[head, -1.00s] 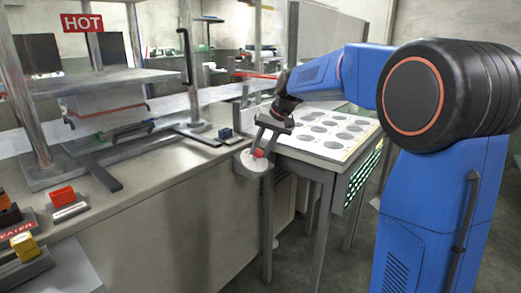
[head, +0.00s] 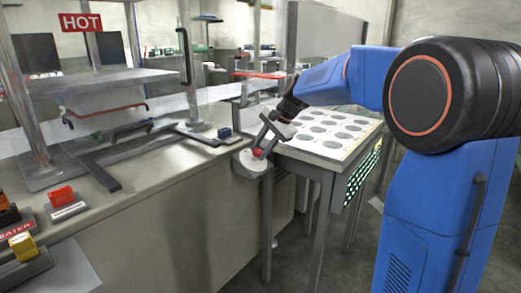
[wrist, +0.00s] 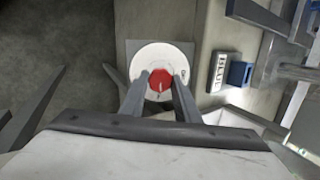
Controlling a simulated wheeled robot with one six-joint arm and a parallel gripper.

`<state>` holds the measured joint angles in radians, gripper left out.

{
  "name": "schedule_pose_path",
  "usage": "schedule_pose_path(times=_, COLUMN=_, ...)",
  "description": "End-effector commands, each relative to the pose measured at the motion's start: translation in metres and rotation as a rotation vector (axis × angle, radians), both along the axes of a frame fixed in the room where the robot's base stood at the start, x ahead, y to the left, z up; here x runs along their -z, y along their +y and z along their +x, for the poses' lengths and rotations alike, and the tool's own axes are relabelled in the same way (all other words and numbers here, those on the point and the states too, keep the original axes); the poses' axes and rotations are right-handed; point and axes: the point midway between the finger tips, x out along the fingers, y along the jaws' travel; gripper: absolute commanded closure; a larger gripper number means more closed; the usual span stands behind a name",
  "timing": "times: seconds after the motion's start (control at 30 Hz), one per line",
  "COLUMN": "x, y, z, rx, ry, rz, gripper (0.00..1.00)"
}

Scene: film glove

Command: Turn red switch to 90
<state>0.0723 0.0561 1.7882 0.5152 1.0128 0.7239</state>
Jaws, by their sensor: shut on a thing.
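The red switch (head: 257,152) is a round red knob on a pale round dial (head: 249,164) fixed to the side of the bench. In the wrist view the red knob (wrist: 160,82) sits in the middle of the white dial (wrist: 143,63), with a pale pointer mark on it. My gripper (head: 262,146) is at the knob, with its fingers on either side of it. In the wrist view the gripper (wrist: 160,94) is shut on the knob. Any numbers on the dial are too small to read.
A blue switch (head: 225,133) stands on the bench corner above the dial; its label (wrist: 218,72) shows in the wrist view. A white table with grey discs (head: 320,150) stands to the right of the dial. Red (head: 62,196) and yellow (head: 22,243) switches sit at left.

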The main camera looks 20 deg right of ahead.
Motion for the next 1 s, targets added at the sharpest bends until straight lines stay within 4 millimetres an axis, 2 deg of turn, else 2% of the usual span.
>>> schedule_pose_path(times=0.3, x=-0.0003, y=-0.0007, z=-0.0002, rx=0.102, ry=0.033, rz=0.046, gripper=0.93)
schedule_pose_path(times=0.83, x=-0.0001, y=-0.0008, z=-0.0003, rx=0.123, ry=0.04, rz=0.057, gripper=0.93)
schedule_pose_path(times=0.87, x=-0.0001, y=-0.0007, z=-0.0003, rx=0.122, ry=0.04, rz=0.057, gripper=0.69)
schedule_pose_path(times=0.9, x=-0.0001, y=-0.0007, z=-0.0003, rx=0.122, ry=0.04, rz=0.057, gripper=0.59)
schedule_pose_path(times=0.93, x=-0.0001, y=-0.0007, z=-0.0003, rx=0.122, ry=0.04, rz=0.057, gripper=0.52)
schedule_pose_path(times=1.0, x=0.0, y=-0.0006, z=-0.0003, rx=0.122, ry=0.041, rz=0.056, gripper=0.52)
